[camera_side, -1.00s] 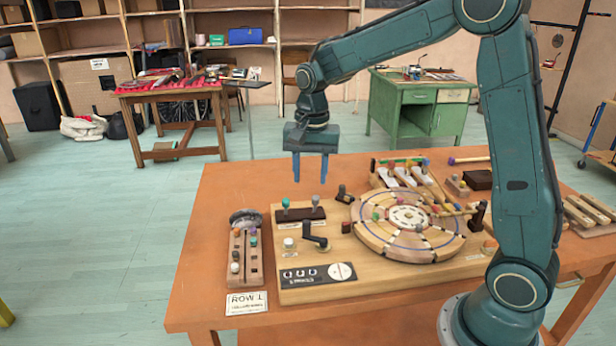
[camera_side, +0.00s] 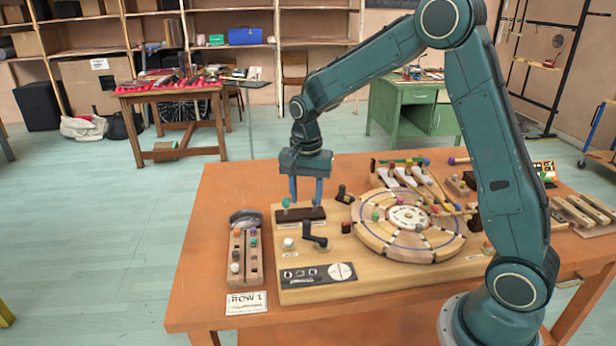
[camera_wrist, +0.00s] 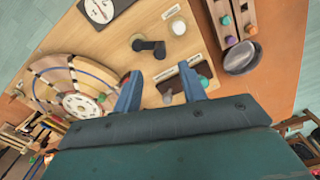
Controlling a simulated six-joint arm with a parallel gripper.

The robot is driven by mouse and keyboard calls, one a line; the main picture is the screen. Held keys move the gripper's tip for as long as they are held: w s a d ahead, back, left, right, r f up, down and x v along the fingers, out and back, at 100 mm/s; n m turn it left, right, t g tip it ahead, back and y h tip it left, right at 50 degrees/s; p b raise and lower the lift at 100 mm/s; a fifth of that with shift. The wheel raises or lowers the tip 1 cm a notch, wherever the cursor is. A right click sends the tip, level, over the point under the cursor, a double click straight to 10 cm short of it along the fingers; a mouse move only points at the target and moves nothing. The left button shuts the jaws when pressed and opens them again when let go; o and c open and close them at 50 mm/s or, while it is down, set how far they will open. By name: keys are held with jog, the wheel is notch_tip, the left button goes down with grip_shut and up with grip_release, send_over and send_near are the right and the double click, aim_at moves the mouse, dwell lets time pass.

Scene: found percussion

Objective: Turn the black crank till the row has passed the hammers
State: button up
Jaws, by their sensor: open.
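The black crank (camera_side: 315,236) stands on the wooden board, left of the round wooden wheel (camera_side: 375,240), which carries coloured pegs. The crank also shows in the wrist view (camera_wrist: 150,46), beyond my fingers. Thin hammer-like sticks (camera_side: 452,211) with coloured ends reach over the wheel's right side; my arm partly hides that area. My gripper (camera_side: 306,197) is open and empty. It hangs over the dark brown peg block (camera_side: 302,215), behind the crank and apart from it. In the wrist view my gripper (camera_wrist: 158,92) has its fingers spread, with a peg visible between them.
A wooden peg tray (camera_side: 254,270) and a "ROW 1" card (camera_side: 246,302) lie left of the board. A small dark handle (camera_side: 343,194) stands behind the crank. White bars (camera_side: 405,175) are at the back. The orange table (camera_side: 205,235) is clear at far left.

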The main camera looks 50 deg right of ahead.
aim_at(307, 222)
notch_tip(307, 222, down, 9)
jog(key=shift+f, duration=0.2)
dwell(0.3)
jog(key=shift+c, duration=0.2)
grip_shut()
